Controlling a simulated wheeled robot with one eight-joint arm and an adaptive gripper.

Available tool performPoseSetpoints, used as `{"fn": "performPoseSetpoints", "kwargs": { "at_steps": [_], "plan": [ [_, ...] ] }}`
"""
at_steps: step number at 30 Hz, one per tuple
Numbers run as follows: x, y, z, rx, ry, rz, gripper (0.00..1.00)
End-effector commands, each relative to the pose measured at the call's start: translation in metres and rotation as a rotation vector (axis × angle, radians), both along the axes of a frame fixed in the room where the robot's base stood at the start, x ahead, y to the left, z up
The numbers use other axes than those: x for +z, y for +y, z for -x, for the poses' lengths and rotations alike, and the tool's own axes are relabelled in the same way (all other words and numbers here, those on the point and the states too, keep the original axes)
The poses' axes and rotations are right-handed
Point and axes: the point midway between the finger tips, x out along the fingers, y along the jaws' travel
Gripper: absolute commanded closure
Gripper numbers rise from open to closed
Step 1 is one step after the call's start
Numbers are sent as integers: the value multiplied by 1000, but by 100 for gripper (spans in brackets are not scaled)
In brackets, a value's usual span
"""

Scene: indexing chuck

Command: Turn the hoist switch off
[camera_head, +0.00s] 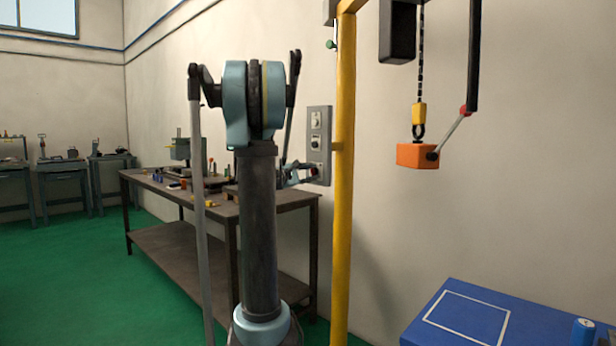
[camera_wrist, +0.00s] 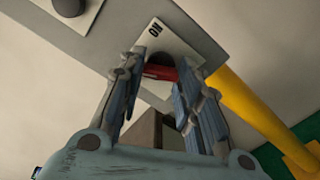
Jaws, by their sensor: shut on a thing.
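The hoist switch is on a grey panel (camera_head: 319,130) on the wall beside the yellow post; the panel also shows in the wrist view (camera_wrist: 120,22). Its red handle (camera_wrist: 160,72) stands out from a dark round knob on a white plate (camera_wrist: 175,45). My gripper (camera_wrist: 164,74) is shut on the red handle, with a finger on either side. In the head view my gripper (camera_head: 300,174) is at the panel's lower part, small and partly hidden by my arm.
A yellow post (camera_head: 344,180) stands just right of the panel. A brown workbench (camera_head: 170,188) with small items stands below and left of the panel. An orange block (camera_head: 417,155) hangs from a chain hook at right. A blue-topped surface (camera_head: 450,325) is at lower right.

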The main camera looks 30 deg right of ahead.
Motion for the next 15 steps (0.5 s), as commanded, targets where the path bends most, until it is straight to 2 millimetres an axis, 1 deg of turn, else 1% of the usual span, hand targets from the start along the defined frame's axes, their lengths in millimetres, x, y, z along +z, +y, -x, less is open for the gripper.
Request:
{"fn": "performPoseSetpoints", "kwargs": {
  "at_steps": [6,15],
  "plan": [
    [-2,1,0,3,65,19,92],
    [-2,1,0,2,91,28,92]
  ]
}}
